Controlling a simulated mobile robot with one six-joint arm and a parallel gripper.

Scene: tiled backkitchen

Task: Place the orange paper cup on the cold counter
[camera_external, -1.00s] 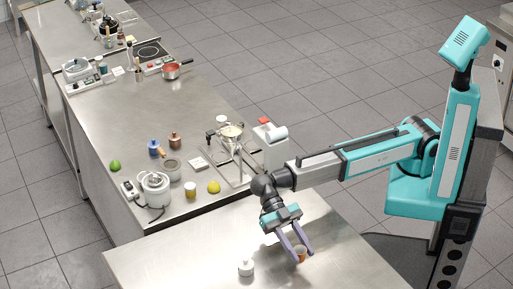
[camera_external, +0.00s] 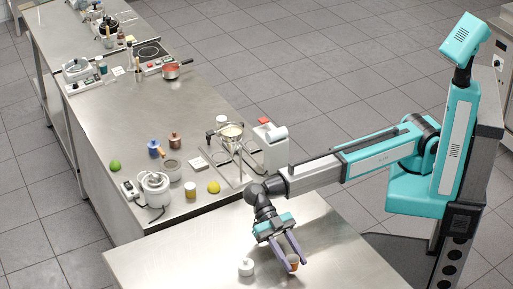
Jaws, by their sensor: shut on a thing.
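The orange paper cup (camera_external: 292,262) is small and sits between the fingertips of my gripper (camera_external: 285,264), over the near steel counter (camera_external: 190,263). My gripper points down and is shut on the cup. The fingers hide part of the cup. I cannot tell whether its base touches the counter or hangs just above it. Which counter is the cold one is not marked in this view.
The long counter (camera_external: 110,115) behind holds a yellow lemon (camera_external: 213,187), a white appliance (camera_external: 155,189), a green lime (camera_external: 115,165) and a red pan (camera_external: 171,71). The near counter's left part is clear.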

